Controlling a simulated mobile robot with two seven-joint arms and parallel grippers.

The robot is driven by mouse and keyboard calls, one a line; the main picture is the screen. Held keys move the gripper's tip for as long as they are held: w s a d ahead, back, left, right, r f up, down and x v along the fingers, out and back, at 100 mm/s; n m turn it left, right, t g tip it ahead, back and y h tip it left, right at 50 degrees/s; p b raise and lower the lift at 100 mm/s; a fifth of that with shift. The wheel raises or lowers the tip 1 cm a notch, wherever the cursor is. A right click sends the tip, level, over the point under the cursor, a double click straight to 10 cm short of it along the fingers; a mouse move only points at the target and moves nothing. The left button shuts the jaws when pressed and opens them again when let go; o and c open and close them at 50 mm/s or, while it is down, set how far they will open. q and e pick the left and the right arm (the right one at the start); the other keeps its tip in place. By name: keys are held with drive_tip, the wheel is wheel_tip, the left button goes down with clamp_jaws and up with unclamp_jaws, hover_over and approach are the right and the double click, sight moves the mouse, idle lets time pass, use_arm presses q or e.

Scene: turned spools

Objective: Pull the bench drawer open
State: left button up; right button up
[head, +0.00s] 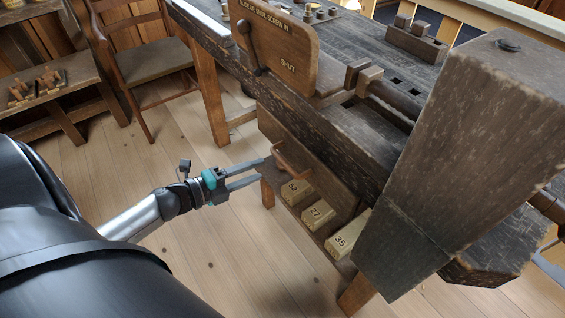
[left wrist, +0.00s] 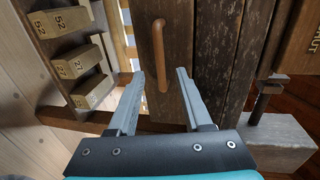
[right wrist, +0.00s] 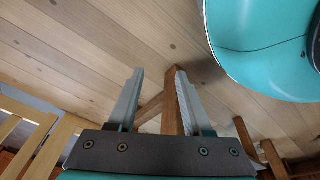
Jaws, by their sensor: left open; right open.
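The bench drawer's brown front (head: 325,178) is under the worktop, with a curved wooden bar handle (head: 293,163) on it. No clear gap shows around the front. My left gripper (head: 264,168) is open and empty, its fingers pointing at the handle from the left. In the left wrist view, the handle (left wrist: 161,55) lies ahead, in line with the space between the two fingertips (left wrist: 160,74); I cannot tell whether they touch it. My right gripper (right wrist: 157,74) is open and empty, over floor and a wooden leg; it does not show in the head view.
The bench (head: 370,125) has a vise with a large wooden jaw (head: 455,140) and an upright board marked SHUT (head: 275,50). Numbered blocks (head: 318,214) sit on a low shelf below the drawer. A chair (head: 150,70) stands behind. The floor (head: 225,240) left of the bench is clear.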

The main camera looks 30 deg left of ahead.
sight(282, 159)
use_arm(q)
drive_tip(key=shift+b+x, duration=1.2)
drive_tip(key=shift+x, duration=3.45)
use_arm(e)
drive_tip(key=shift+w+a+r, duration=0.45)
drive_tip(key=shift+w+r, duration=0.05)
drive_tip(key=shift+r, duration=0.2)
drive_tip(key=shift+w+a+r, duration=0.45)
drive_tip(key=shift+w+r, duration=0.05)
drive_tip(key=shift+r, duration=0.15)
drive_tip(key=shift+w+a+r, duration=0.45)
drive_tip(key=shift+w+r, duration=0.05)
drive_tip(key=shift+r, duration=0.2)
use_arm(q)
clamp_jaws()
